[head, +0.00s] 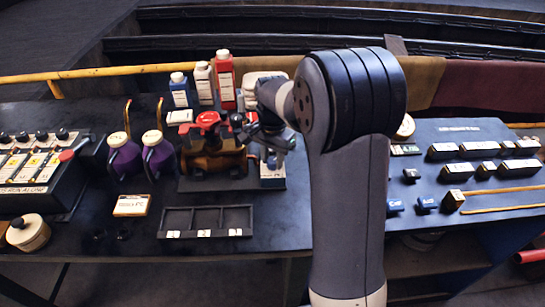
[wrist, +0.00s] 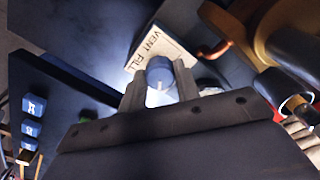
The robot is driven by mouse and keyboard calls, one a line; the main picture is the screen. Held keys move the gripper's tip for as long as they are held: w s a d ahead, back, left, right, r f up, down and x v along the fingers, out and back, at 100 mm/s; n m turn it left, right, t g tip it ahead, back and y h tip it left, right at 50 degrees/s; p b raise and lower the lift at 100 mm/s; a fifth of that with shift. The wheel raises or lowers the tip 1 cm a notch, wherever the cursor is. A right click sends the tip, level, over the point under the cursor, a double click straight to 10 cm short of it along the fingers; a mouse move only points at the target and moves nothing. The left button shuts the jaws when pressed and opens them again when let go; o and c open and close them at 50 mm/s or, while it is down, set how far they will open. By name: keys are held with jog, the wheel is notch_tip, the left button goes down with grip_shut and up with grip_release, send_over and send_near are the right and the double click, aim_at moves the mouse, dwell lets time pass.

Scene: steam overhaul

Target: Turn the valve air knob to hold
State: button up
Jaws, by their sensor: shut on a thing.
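In the wrist view a small blue round knob (wrist: 159,68) with a pale pointer line sits between the fingers of my gripper (wrist: 160,88). The fingers are shut on its sides. A cream label plate (wrist: 150,46) beside the knob reads "VENT" and "FILL"; the part of the plate behind the knob is hidden. In the head view my gripper (head: 273,150) points down just right of the brass valve body (head: 212,158) with its red handwheel (head: 208,120). The knob itself is hidden there by the gripper. The pointer's exact setting cannot be told.
Two purple jugs (head: 125,155) stand left of the valve. Several bottles (head: 225,80) stand behind it. An empty black compartment tray (head: 205,220) lies in front. A blue board (head: 470,170) with labelled blocks is on the right.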

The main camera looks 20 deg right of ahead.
aim_at(273, 160)
jog(key=n+p, duration=0.1)
jog(key=n, duration=0.4)
jog(key=shift+r+n, duration=0.1)
jog(key=shift+n, duration=0.3)
jog(key=n, duration=0.5)
jog(key=shift+p, duration=0.4)
jog(key=shift+n, duration=0.3)
jog(key=o, duration=1)
jog(key=shift+c, duration=0.2)
notch_tip(273, 160, up, 11)
